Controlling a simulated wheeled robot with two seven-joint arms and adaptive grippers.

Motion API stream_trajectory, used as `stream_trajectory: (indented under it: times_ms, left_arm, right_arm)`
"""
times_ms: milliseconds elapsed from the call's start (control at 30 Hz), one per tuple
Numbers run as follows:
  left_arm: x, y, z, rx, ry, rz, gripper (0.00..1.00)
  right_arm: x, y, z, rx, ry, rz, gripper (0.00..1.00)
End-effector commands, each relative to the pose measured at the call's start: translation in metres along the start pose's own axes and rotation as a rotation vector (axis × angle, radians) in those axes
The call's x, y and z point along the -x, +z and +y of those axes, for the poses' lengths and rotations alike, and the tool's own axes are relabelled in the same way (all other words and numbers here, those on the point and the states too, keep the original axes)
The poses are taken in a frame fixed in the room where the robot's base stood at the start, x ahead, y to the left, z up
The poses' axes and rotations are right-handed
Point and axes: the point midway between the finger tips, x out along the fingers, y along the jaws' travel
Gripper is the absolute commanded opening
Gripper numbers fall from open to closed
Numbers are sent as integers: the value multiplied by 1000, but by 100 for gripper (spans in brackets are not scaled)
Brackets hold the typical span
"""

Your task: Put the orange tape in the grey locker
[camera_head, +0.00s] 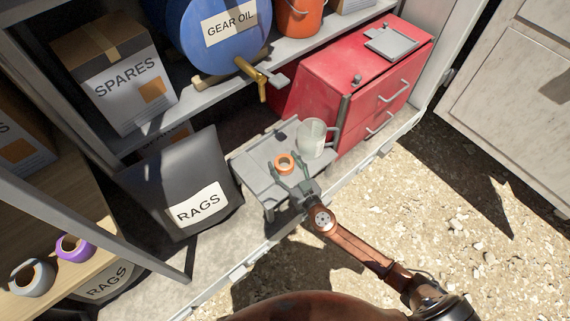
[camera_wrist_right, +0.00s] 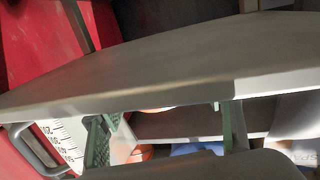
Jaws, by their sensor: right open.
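The orange tape (camera_head: 285,162) is a small ring on a low grey stand (camera_head: 251,165) in the head view. My right gripper (camera_head: 289,165) is open at the stand, with one finger on either side of the tape. I cannot tell if they touch it. In the right wrist view, the green fingers (camera_wrist_right: 168,118) are apart and a grey slab hides most of what lies between them; a thin orange sliver (camera_wrist_right: 156,109) shows there. A pale grey cabinet (camera_head: 505,115), perhaps the grey locker, stands at upper right; I see no opening in it. My left gripper is out of view.
A clear measuring jug (camera_head: 312,138) stands right beside the tape. A red drawer cabinet (camera_head: 330,75) is behind it, and a black RAGS bag (camera_head: 180,185) is left of the stand. Purple tape (camera_head: 76,247) and grey tape (camera_head: 32,277) lie at lower left. The gravel at right is clear.

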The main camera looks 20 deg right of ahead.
Motion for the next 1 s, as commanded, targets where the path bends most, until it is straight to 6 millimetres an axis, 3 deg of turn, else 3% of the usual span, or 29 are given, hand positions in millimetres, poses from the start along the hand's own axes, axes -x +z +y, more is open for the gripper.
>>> stream_trajectory:
  times_ms: [167, 733, 1000]
  left_arm:
    - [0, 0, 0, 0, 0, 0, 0]
    - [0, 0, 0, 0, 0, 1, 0]
    - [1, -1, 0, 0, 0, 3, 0]
  right_arm:
    - [0, 0, 0, 0, 0, -1, 60]
    - [0, 0, 0, 0, 0, 0, 20]
    - [1, -2, 0, -1, 0, 0, 20]
